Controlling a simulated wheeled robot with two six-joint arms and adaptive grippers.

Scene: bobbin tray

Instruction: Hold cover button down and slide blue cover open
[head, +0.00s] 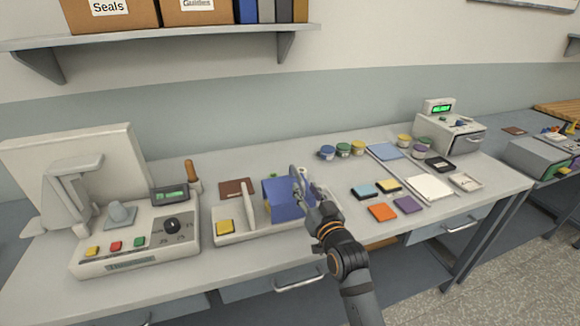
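The blue cover (280,190) sits on a low white device (262,233) near the middle of the bench. A square yellow button (225,228) is on the left end of this device; nothing is over it. A white upright plate (247,202) stands between the button and the cover. My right gripper (306,178) is at the right side of the blue cover and hides part of it. I cannot tell whether it touches the cover or how far its fingers are apart. My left gripper is not in view.
A white machine (130,255) with coloured buttons and a dial stands to the left. To the right are coloured pads (382,212), several small jars (343,149) and a white tray (430,187). A shelf (160,38) hangs above the bench.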

